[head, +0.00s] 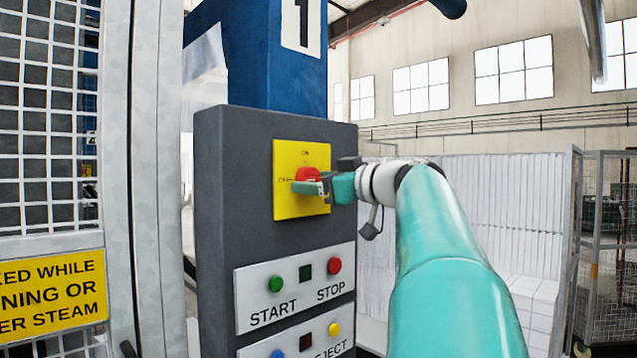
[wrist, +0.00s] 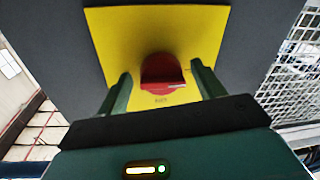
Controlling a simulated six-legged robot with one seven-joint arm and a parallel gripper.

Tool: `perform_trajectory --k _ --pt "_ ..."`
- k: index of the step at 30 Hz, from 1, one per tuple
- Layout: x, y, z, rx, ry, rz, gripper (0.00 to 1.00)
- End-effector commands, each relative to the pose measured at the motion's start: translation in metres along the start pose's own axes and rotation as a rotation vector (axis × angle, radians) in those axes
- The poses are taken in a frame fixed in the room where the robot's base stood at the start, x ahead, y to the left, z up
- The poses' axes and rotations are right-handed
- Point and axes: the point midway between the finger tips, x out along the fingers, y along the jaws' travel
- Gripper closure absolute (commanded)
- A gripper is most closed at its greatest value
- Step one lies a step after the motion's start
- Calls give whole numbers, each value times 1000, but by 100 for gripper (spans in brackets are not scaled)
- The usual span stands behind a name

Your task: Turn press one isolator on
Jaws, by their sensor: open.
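The press one isolator is a red rotary knob (head: 307,174) on a square yellow plate (head: 288,204), with "ON" at the top and "OFF" at the left. The plate is on the upper front of a dark grey panel under a blue column marked 1. My gripper (head: 318,188) is in front of the plate and partly hides the knob. In the wrist view the red knob (wrist: 161,72) shows between the two open fingers (wrist: 160,92), with a gap on each side. The knob's exact pointing direction is hard to tell.
Below on the grey panel (head: 220,220) are a green START button (head: 275,284) and a red STOP button (head: 334,265), with more buttons lower down. A mesh guard (head: 40,130) with a yellow sign (head: 52,295) stands at the left. White stacked blocks (head: 500,220) stand behind my arm.

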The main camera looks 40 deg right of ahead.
Motion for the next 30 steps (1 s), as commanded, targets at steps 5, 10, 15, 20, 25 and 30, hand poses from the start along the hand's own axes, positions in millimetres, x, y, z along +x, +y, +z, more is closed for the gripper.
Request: perform_trajectory --k 5,10,15,20,25,30 --pt "-1 0 -1 -1 0 1 63" --pt "0 0 0 0 0 2 74" --pt "0 0 0 10 1 2 74" --pt "0 0 1 49 4 2 74" --pt "1 0 2 135 10 3 74" --pt "2 -1 3 266 22 6 74"
